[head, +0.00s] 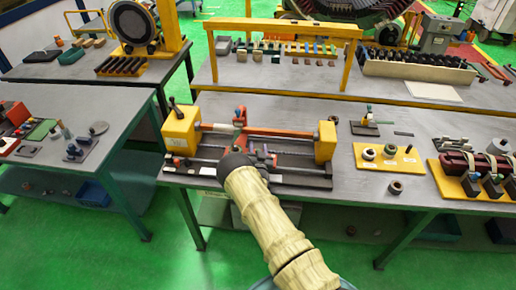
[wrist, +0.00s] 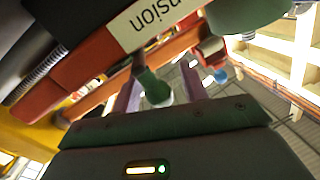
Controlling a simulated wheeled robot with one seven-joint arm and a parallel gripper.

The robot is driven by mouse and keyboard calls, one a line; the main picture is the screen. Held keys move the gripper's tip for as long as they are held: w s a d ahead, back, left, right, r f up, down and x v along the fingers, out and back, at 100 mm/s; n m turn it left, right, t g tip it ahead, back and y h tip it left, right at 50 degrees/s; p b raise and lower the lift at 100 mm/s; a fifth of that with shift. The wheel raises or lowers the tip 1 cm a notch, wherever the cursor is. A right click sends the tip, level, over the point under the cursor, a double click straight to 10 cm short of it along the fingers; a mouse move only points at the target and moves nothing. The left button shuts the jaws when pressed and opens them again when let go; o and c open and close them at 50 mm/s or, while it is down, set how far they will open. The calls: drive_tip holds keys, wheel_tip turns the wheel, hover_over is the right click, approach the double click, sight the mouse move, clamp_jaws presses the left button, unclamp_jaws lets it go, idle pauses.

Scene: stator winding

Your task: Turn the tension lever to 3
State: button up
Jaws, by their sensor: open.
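The winding fixture (head: 325,145) has yellow end blocks and a reddish bar. In the wrist view, a red part carries a white label (wrist: 158,22) with the letters "nsion" showing. A green-knobbed lever (wrist: 152,86) hangs below it, seemingly the tension lever; a green piece also shows by the fixture's red part in the head view (head: 238,129). My gripper (wrist: 157,90) is open, with its two purplish fingers on either side of the green knob. I cannot tell whether they touch it. The number marks cannot be read.
A yellow plate with rings (head: 389,158) and a loose dark ring (head: 396,187) are to the right of the fixture. A small stand with a green-topped post (head: 368,120) is behind them. A yellow gantry (head: 300,28) spans the back bench.

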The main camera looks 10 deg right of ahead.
drive_tip(key=shift+c, duration=0.3)
clamp_jaws()
